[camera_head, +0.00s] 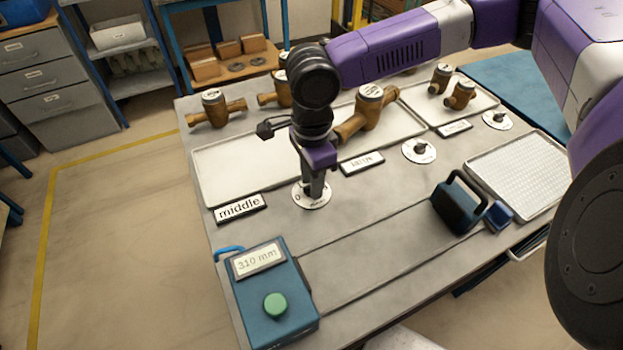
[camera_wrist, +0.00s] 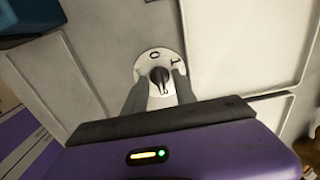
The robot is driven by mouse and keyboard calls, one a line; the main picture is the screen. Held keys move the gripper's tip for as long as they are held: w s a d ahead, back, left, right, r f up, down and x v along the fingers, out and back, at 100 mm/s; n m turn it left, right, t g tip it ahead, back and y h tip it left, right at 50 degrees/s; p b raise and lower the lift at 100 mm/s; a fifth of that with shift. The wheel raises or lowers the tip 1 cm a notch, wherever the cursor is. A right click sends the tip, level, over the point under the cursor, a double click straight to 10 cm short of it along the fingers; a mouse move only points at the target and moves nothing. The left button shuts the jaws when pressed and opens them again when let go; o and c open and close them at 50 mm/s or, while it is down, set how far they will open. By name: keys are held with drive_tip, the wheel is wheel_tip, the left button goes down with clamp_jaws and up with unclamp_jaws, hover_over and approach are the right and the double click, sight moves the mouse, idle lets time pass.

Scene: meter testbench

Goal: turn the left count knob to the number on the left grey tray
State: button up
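The left count knob is a small dark knob (camera_wrist: 159,75) on a round white dial (camera_wrist: 151,58), with a 0 and a 1 readable on the rim. The dial also shows in the head view (camera_head: 322,200), partly behind my gripper. My gripper (camera_head: 313,190) points down over the dial. In the wrist view its fingers (camera_wrist: 159,84) stand on either side of the knob, with small gaps. The left grey tray (camera_head: 222,182) lies behind the dial, with a sign reading "middle" (camera_head: 240,207) at its front edge. I see no clear number on that tray.
Brown valve-like meters (camera_head: 370,108) stand along the trays. Two more dials (camera_head: 419,150) are to the right. A teal box (camera_head: 272,310) with a green button and "310 mm" display stands front left. A dark handled block (camera_head: 458,207) and a white grid tray (camera_head: 520,170) are at right.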

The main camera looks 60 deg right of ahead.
clamp_jaws()
